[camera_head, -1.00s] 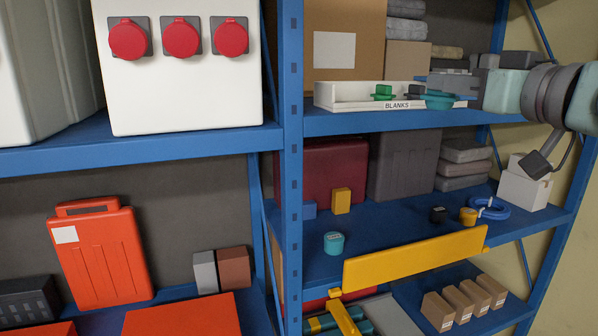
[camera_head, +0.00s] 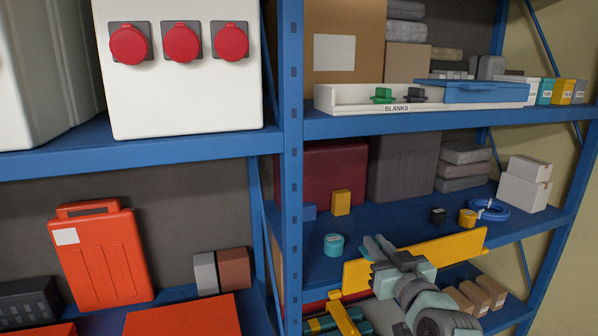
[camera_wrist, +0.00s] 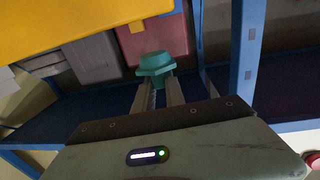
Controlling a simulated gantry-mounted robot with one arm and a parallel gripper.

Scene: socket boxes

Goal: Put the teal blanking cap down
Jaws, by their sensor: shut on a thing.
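The teal blanking cap (camera_wrist: 156,66) is between my two fingertips in the wrist view, with its wider flange toward the camera. My gripper (camera_wrist: 157,80) is shut on it. In the camera_head view my gripper (camera_head: 378,250) is in front of the middle shelf, by the yellow bar (camera_head: 455,250). I cannot clearly tell the held cap from the pale gripper parts there. The white BLANKS tray (camera_head: 350,103) on the upper shelf holds a green cap (camera_head: 382,95) and a dark grey cap (camera_head: 415,94).
A teal round tub (camera_head: 333,244) stands on the middle shelf (camera_head: 295,232), left of my gripper. A yellow block (camera_head: 341,202), black tub (camera_head: 438,215), yellow tub (camera_head: 467,217) and blue coil (camera_head: 490,210) are behind. A blue lid (camera_head: 480,92) covers the tray's right part.

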